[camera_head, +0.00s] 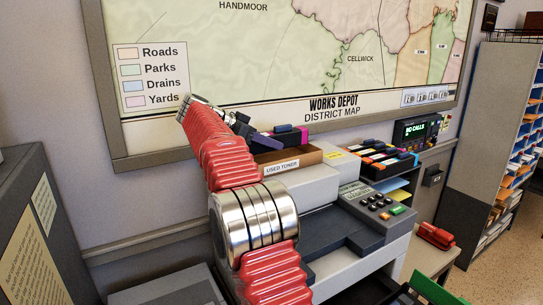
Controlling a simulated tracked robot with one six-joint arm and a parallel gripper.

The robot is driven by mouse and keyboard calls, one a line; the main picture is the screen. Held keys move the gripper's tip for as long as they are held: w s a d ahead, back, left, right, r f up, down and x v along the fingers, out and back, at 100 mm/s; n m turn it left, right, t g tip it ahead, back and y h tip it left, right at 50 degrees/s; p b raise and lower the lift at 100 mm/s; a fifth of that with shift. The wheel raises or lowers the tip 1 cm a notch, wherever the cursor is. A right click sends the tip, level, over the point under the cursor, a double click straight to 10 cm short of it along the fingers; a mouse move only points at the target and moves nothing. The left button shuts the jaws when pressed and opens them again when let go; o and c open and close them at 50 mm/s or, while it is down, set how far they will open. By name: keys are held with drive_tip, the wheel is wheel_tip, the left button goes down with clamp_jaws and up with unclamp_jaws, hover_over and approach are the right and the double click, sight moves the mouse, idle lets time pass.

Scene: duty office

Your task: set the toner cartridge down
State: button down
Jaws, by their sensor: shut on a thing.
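My gripper (243,127) is at the far end of my red arm, at the back left of the printer, mostly hidden behind the arm. It is shut on a dark toner cartridge (267,143), which is at the brown box (310,158) labelled "USED TONER". A dark piece with a magenta end (303,133) shows just behind it; I cannot tell whether it is part of the same cartridge. I cannot tell whether the held cartridge touches the box or is just above it.
The box sits on the grey printer (325,184) with its keypad panel (372,200). A black rack of several colour-marked cartridges (384,160) stands to the right. A "NO CALLS" display unit (415,130) is behind it. A red stapler-like object (436,236) lies at the right. The map board (230,60) is close behind.

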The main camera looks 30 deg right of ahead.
drive_tip(key=shift+f, duration=0.25)
drive_tip(key=shift+f, duration=1.95)
drive_tip(key=c, duration=1.3)
unclamp_jaws()
drive_tip(key=shift+f, duration=0.15)
drive_tip(key=v, duration=1.2)
